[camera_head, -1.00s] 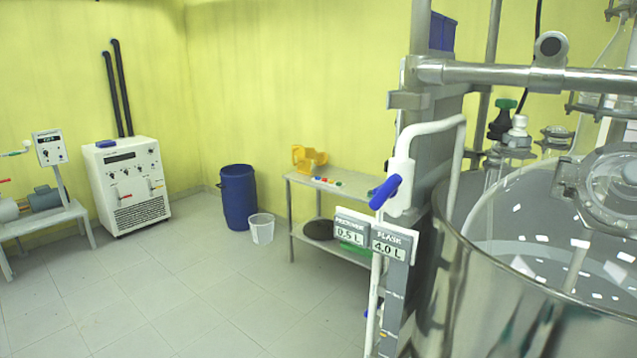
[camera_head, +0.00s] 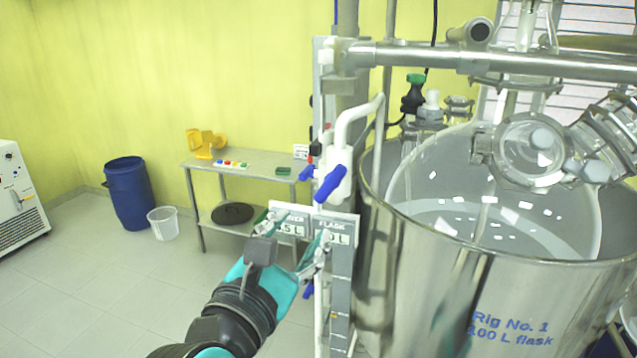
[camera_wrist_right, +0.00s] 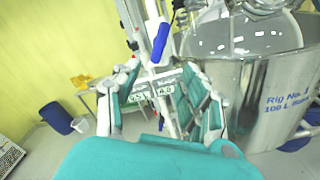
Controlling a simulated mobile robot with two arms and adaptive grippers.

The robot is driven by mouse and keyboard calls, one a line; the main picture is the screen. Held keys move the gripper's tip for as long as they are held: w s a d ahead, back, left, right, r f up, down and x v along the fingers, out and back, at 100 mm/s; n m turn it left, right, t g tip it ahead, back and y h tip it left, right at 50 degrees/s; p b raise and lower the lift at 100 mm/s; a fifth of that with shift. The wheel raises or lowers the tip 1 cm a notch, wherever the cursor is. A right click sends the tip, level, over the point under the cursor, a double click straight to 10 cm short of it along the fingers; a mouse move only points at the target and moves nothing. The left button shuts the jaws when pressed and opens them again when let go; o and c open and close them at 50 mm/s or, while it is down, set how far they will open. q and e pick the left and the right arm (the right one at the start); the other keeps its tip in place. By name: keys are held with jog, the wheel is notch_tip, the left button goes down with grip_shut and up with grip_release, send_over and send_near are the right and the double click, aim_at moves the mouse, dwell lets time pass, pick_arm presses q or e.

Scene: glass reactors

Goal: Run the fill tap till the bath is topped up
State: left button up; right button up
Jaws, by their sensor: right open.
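A white tap (camera_head: 343,165) with a tilted blue handle (camera_head: 330,184) sits on the white pipe by the bath's left rim. The handle also shows in the wrist view (camera_wrist_right: 160,43). The bath is a big shiny metal vessel (camera_head: 400,290) around a clear glass flask (camera_head: 440,185); it also shows in the wrist view (camera_wrist_right: 255,95). My right gripper (camera_head: 298,236) is open and empty, below and left of the blue handle, with its fingers in front of the readout panel. In the wrist view the fingers (camera_wrist_right: 162,88) stand apart below the handle. My left gripper is not in view.
Two readouts (camera_head: 316,227), partly covered by my fingers, hang below the tap. Another blue handle (camera_head: 307,173) is just left. A steel rail (camera_head: 450,58) crosses above the bath. A side table (camera_head: 235,162), blue barrel (camera_head: 128,190) and white bin (camera_head: 162,222) stand behind open floor.

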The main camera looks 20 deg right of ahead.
aim_at(327, 189)
jog(key=p+x, duration=0.4)
jog(key=x, duration=0.9)
jog(key=shift+w+d+r, duration=0.1)
jog(key=shift+w+d, duration=0.05)
jog(key=shift+w, duration=0.05)
jog(key=shift+w+d+p, duration=0.3)
jog(key=shift+w, duration=0.2)
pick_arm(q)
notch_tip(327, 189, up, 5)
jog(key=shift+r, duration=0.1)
pick_arm(e)
grip_shut()
